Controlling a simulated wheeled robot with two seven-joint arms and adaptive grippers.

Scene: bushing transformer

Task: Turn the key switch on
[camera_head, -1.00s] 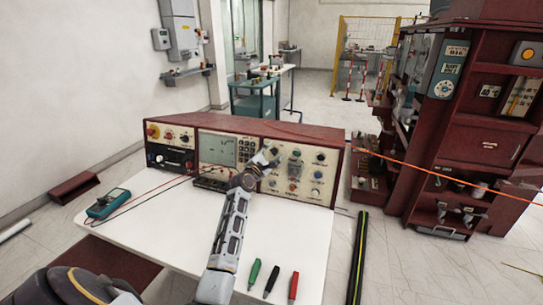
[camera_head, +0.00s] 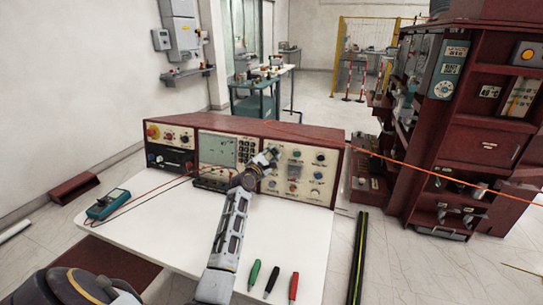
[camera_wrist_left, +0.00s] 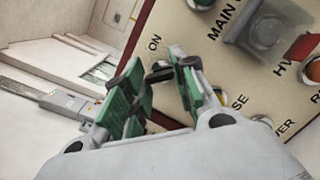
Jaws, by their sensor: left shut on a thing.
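The key switch (camera_wrist_left: 160,72) shows in the left wrist view as a small dark piece beside the panel's "ON" lettering. My left gripper (camera_wrist_left: 160,80) has its green-padded fingers on either side of it and is shut on it. There the gripper hides the switch. My right gripper is not in view.
Knobs and lamps sit right of the gripper, and a screen (camera_head: 217,150) sits left. A red cabinet (camera_head: 485,150) stands right.

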